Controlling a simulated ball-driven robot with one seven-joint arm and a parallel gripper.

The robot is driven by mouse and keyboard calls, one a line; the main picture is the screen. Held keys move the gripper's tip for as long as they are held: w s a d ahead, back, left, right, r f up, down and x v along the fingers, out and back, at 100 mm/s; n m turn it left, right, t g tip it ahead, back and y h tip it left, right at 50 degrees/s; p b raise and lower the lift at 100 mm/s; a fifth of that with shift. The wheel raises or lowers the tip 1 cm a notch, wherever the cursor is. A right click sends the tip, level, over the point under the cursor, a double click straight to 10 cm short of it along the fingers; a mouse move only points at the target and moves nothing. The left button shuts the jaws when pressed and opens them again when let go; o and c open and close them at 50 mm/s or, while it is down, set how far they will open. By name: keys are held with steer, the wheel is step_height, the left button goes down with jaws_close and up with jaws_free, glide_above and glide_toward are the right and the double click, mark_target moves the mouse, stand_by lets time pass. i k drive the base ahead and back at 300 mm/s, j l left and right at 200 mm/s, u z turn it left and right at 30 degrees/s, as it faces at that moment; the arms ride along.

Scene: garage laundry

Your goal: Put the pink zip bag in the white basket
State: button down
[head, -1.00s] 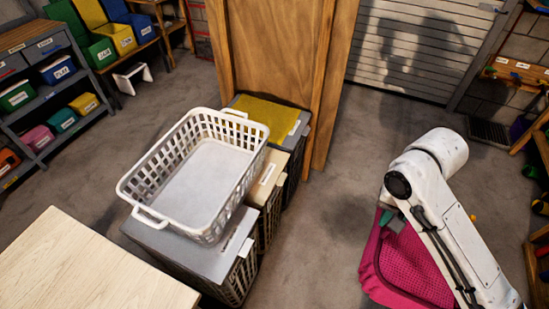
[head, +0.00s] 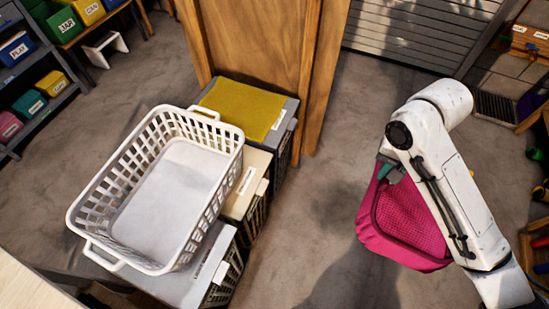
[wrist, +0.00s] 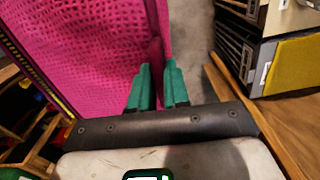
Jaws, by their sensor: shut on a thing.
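The pink zip bag (head: 408,218) hangs from my gripper (head: 388,168) at the right of the head view, over bare floor. In the wrist view the bag (wrist: 80,50) fills the upper left, and the green fingers of my gripper (wrist: 158,88) are shut on its edge. My arm hides part of the bag in the head view. The white basket (head: 82,228) stands left of centre on top of the hampers. It is open at the top and looks empty. My gripper and the bag are well to the right of it, with a clear gap between.
A yellow cloth (head: 240,108) lies on the hamper lid behind the basket. A wooden panel (head: 262,50) stands upright behind that. A pale wooden table (head: 30,288) is at the lower left. Bare floor (head: 320,200) lies between the hampers and the bag.

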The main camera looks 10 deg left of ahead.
mark_target(183, 190)
steer(key=i+u, duration=0.25)
steer(key=u, duration=0.15)
steer(key=i+u, duration=0.2)
steer(key=u, duration=0.2)
steer(key=i+u, duration=0.15)
steer(key=u, duration=0.2)
steer(key=i+u, duration=0.15)
steer(key=u, duration=0.2)
steer(key=i+u, duration=0.3)
steer(key=u, duration=0.1)
steer(key=i+j, duration=0.05)
